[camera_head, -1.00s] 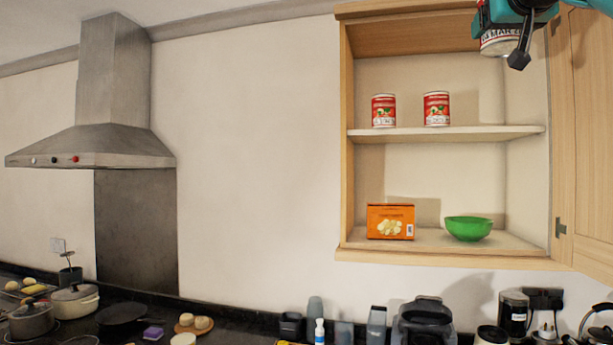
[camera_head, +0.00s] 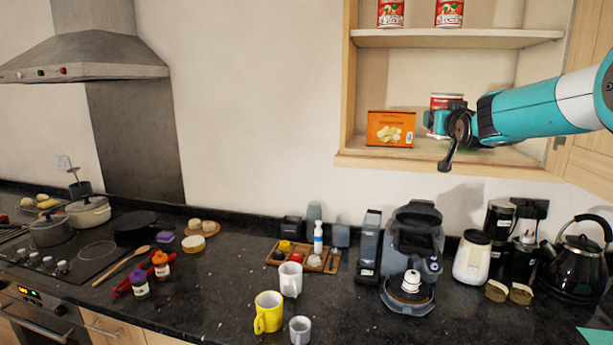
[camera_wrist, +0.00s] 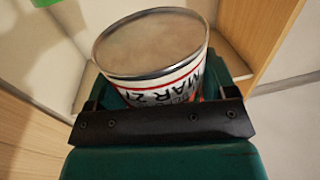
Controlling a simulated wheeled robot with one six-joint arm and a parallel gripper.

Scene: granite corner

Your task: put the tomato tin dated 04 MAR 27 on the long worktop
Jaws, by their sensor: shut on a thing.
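My gripper (camera_head: 446,120) is shut on a red and white tomato tin (camera_head: 446,101) in front of the cupboard's lower shelf. In the wrist view the tin (camera_wrist: 152,45) shows its flat metal end and a white band with "MAR 27" printed on it; the day is not clearly readable. Two similar red tins, a left one (camera_head: 391,13) and a right one (camera_head: 450,13), stand on the upper shelf; their dates are not visible. The long worktop (camera_head: 225,290) is dark granite and runs below along the wall.
An orange box (camera_head: 391,129) stands left of my gripper on the lower shelf (camera_head: 360,154). A green bowl is mostly hidden behind my arm. Mugs, a wooden tray, a coffee machine (camera_head: 412,250) and a kettle (camera_head: 577,262) occupy the worktop. Bare granite lies left of the yellow mug (camera_head: 268,311).

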